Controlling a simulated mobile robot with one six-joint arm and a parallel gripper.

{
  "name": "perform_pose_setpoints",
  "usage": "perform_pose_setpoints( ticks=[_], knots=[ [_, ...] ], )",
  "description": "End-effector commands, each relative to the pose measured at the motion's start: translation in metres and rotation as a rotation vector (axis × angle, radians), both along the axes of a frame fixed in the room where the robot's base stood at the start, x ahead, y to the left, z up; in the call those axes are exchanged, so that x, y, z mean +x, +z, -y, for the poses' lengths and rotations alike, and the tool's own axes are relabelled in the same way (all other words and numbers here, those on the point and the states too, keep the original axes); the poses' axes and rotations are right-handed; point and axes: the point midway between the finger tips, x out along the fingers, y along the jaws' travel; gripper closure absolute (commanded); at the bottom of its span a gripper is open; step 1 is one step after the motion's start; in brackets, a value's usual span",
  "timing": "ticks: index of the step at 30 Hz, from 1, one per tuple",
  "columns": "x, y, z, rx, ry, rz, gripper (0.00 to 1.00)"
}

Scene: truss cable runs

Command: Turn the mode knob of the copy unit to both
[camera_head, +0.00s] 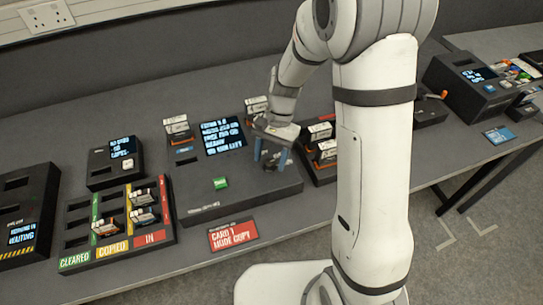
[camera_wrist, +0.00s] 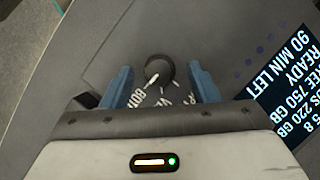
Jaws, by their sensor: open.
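The copy unit (camera_head: 205,190) is a dark box in the middle of the table, with a lit text screen (camera_head: 222,137) and a green button (camera_head: 220,183). Its mode knob (camera_wrist: 159,72) is a dark round knob with a white pointer, in the middle of the wrist view. White lettering lies around the knob, partly hidden by my gripper; the pointer aims down-left, towards letters that seem to read "BOTH". My gripper (camera_wrist: 161,88) is open, with one blue finger on each side of the knob and gaps between. In the head view my gripper (camera_head: 271,160) is over the unit's right part.
A sorting tray (camera_head: 75,243) with cleared, copied and in lanes stands left of the unit. A red card sign (camera_head: 233,235) lies at the front edge. A rack with cartridges (camera_head: 320,165) stands close right. More dark devices (camera_head: 465,85) stand far right.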

Motion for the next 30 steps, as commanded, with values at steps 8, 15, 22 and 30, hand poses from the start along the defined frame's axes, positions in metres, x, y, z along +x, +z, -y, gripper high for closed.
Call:
perform_pose_setpoints(
  ticks=[8,15,22,30],
  knots=[
    [0.017,0.042,0.009,0.0,-0.001,0.005,0.46],
    [0.025,0.066,0.014,-0.001,-0.001,0.002,0.46],
    [0.026,0.068,0.014,0.0,0.0,0.001,0.46],
    [0.025,0.068,0.014,0.0,0.0,0.001,0.46]
  ],
)
